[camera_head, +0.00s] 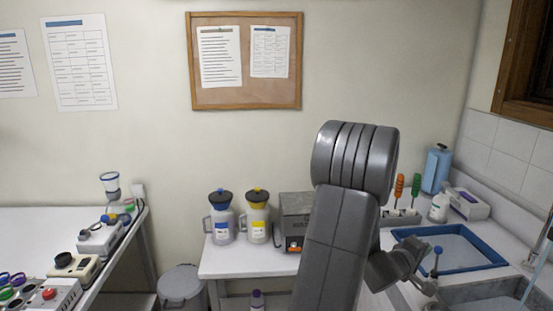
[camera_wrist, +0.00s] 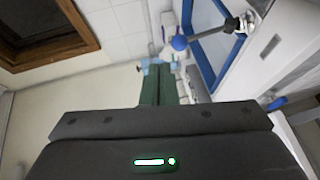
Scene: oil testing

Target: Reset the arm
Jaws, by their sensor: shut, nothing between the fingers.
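My gripper (camera_wrist: 160,78) shows in the wrist view as two dark green fingers side by side, closed together with nothing held. In the head view my arm rises in front of the middle of the room and folds down to the right. Its wrist end is beside the blue-rimmed tray (camera_head: 492,267) on the right counter. How far the fingers are above the counter is unclear.
A blue-knobbed tap (camera_head: 437,257) stands very close to my wrist end, by the sink. A white bottle (camera_head: 438,207) and a blue canister (camera_head: 436,169) stand behind. Two jugs (camera_head: 222,219) (camera_head: 257,217) and a grey box (camera_head: 297,209) sit on the middle table. A bin (camera_head: 181,287) stands left.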

